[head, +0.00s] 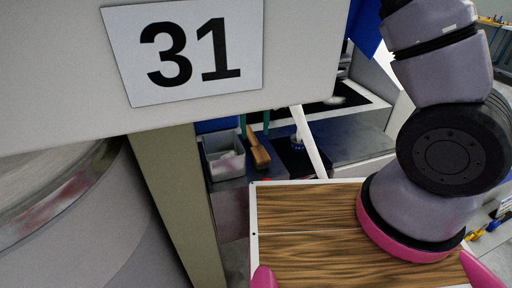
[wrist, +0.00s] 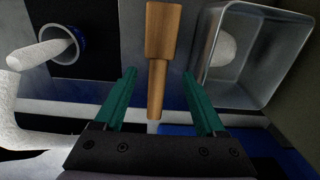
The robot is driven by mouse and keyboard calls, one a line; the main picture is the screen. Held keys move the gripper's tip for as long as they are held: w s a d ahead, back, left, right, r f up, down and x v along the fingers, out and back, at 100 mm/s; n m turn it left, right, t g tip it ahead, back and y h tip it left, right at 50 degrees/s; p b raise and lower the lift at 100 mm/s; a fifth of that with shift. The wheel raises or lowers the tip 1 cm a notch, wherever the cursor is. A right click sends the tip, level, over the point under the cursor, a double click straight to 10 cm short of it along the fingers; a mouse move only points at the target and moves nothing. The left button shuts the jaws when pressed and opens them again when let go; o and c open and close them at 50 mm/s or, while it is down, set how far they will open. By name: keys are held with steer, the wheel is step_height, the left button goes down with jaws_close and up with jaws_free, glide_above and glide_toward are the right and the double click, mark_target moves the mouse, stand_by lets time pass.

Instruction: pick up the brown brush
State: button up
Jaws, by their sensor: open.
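The brown brush (head: 258,150) lies on a grey surface beyond the wooden top in the head view. In the wrist view its wooden body (wrist: 163,35) runs down the middle, and its narrower end reaches between my fingers. My gripper (wrist: 159,73) is open, with one teal finger on each side of the brush and a gap on both sides. In the head view my gripper (head: 254,122) shows only as small teal fingers just above the brush, partly cut off by the white panel.
A grey metal bin (wrist: 246,55) with a white thing inside stands close to the right of the brush. A blue-rimmed round container (wrist: 73,44) with a white rod stands at left on a black patch. A panel marked 31 (head: 190,45) blocks the upper left of the head view.

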mark_target(256, 144)
step_height(256, 144, down, 6)
steer(key=shift+d+f, duration=0.1)
steer(key=shift+f, duration=0.15)
jaws_close()
